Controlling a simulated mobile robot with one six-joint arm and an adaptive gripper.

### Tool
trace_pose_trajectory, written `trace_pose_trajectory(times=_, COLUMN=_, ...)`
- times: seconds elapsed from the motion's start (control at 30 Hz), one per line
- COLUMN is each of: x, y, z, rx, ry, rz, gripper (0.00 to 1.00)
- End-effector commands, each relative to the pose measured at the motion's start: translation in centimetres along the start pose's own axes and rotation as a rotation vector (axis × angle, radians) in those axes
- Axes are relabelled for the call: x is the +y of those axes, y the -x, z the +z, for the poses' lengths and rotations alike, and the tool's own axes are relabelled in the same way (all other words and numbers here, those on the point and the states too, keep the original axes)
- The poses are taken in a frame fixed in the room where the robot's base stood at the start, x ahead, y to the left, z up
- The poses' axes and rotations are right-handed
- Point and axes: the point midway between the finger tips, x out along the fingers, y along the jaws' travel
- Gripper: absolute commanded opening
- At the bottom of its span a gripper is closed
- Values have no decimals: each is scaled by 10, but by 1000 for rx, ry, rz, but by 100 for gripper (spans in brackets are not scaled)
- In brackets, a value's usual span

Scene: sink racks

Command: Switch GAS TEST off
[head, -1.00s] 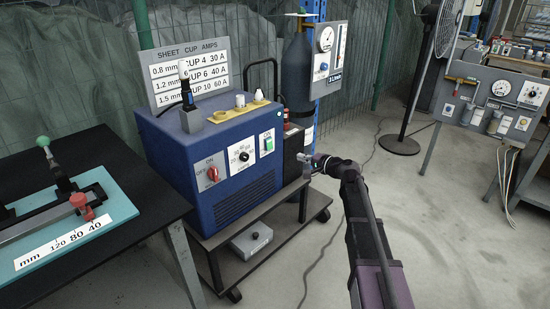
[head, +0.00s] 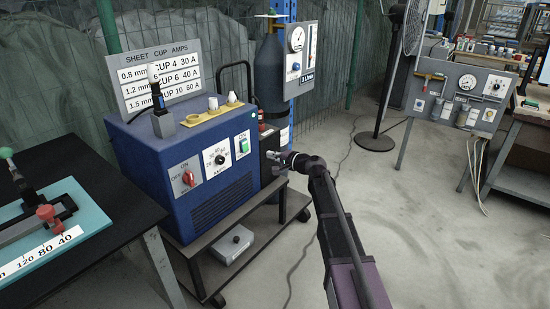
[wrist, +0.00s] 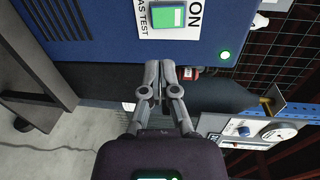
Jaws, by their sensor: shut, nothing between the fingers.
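The GAS TEST switch is a green rocker (head: 243,146) on a white plate at the right end of the blue machine's front (head: 190,205). In the wrist view the green rocker (wrist: 167,18) is at the top, with ON and part of the GAS TEST lettering readable. Which side of the rocker is pressed in, I cannot tell. My gripper (head: 270,157) is just right of the switch plate in the head view, apart from the rocker. In the wrist view my gripper (wrist: 161,68) has its fingertips together and empty, below the plate.
A red knob (head: 189,178) and an AMPS dial (head: 219,159) sit left of the switch. A gas cylinder (head: 270,75) with a gauge panel (head: 300,62) stands behind. Open floor lies to the right.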

Motion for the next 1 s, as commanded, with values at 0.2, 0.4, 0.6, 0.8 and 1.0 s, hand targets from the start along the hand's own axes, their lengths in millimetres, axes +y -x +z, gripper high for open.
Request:
trace_pose_trajectory(times=0.2, x=1, y=-36, z=-2, rx=-1, ry=0, rz=0, gripper=0)
trace_pose_trajectory(times=0.4, x=1, y=-67, z=-1, rx=-1, ry=0, rz=0, gripper=0)
trace_pose_trajectory(times=0.6, x=0, y=-92, z=-1, rx=-1, ry=0, rz=0, gripper=0)
trace_pose_trajectory(times=0.8, x=0, y=-105, z=0, rx=0, ry=0, rz=0, gripper=0)
trace_pose_trajectory(times=1.0, x=0, y=-108, z=0, rx=0, ry=0, rz=0, gripper=0)
